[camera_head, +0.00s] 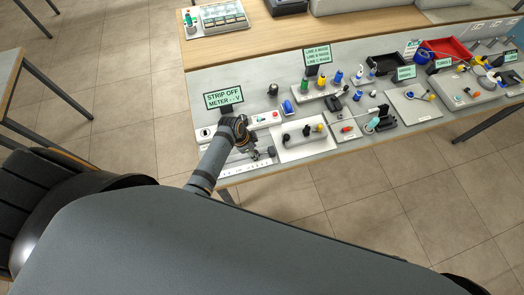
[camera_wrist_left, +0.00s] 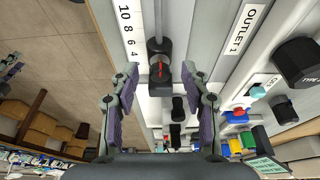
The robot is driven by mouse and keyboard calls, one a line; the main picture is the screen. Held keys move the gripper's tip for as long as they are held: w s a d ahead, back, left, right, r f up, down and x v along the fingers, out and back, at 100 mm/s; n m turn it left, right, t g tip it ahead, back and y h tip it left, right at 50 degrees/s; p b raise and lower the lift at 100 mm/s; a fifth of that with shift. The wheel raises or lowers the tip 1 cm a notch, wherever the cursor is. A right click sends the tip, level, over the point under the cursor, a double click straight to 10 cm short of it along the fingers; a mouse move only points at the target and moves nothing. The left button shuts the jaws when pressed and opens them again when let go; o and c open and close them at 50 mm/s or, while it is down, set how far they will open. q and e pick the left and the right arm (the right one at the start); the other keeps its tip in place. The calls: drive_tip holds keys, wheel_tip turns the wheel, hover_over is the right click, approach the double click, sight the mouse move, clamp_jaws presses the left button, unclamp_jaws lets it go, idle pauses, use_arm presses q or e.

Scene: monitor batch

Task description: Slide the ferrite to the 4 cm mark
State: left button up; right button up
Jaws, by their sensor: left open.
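The ferrite (camera_wrist_left: 159,50) is a dark, rounded block with a red mark, sitting on a thin grey cable in the left wrist view. A white scale strip (camera_wrist_left: 130,30) with the numbers 10, 8, 6 and 4 runs along its left side. The ferrite stands near the low end of the readable numbers; its exact reading is unclear. My left gripper (camera_wrist_left: 159,76) is open, its two fingers apart on either side of the ferrite's near end. I cannot tell whether they touch it. In the head view my left gripper (camera_head: 252,148) hides the ferrite.
A strip labelled OUTLET 1 (camera_wrist_left: 243,28) lies right of the scale in the wrist view. In the head view a STRIP OFF METER sign (camera_head: 223,98) stands behind my gripper. A white tray (camera_head: 292,155) lies close on the right, and several fixtures crowd the bench beyond.

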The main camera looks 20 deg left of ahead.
use_arm(q)
drive_tip(key=shift+r, duration=2.35)
